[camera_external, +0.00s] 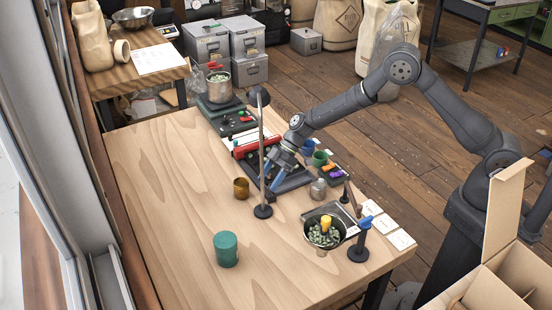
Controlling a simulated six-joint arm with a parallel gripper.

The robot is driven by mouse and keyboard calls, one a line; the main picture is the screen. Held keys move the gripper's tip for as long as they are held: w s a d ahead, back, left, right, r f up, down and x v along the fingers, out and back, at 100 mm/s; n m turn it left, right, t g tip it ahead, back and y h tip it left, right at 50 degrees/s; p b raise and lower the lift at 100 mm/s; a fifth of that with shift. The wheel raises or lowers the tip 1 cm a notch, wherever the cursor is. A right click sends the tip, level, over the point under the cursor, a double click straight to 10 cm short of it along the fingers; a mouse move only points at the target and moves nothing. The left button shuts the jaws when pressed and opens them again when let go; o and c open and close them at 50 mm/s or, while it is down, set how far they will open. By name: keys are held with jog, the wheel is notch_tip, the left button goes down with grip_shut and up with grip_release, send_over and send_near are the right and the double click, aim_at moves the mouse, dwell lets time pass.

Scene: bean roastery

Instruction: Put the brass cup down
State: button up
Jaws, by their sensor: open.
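The brass cup (241,188) stands upright on the bare wooden table, left of a thin upright post. My gripper (274,184) is to the right of the cup, with the post partly in front of it. Its blue-tipped fingers point down, and nothing shows between them. The gripper and the cup look apart in this view. The exact gap between the fingers is hard to see at this size.
The post with a round base (263,211) stands close by. A green cup (226,249) is at the front. A bowl of green beans (324,240), a grey metal cup (318,189) and a red roll (257,146) lie around. The table's left side (160,190) is clear.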

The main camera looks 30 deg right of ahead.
aim_at(241, 189)
jog(key=shift+a+f+m+h, duration=0.2)
jog(key=shift+a+m+h, duration=0.3)
jog(key=shift+a+h, duration=0.35)
jog(key=shift+w+a+m+t+h, duration=0.45)
jog(key=shift+t+h, duration=0.15)
jog(key=shift+h, duration=0.15)
jog(key=w+a+r+m+t+h, duration=0.2)
jog(key=w+a+m+t, duration=0.1)
jog(key=shift+n, duration=0.25)
jog(key=shift+a+x, duration=0.15)
jog(key=shift+x, duration=1.65)
jog(key=shift+a+x, duration=0.2)
jog(key=shift+x, duration=1.55)
jog(key=shift+r, duration=0.1)
jog(key=c, duration=1.2)
jog(key=shift+r, duration=0.15)
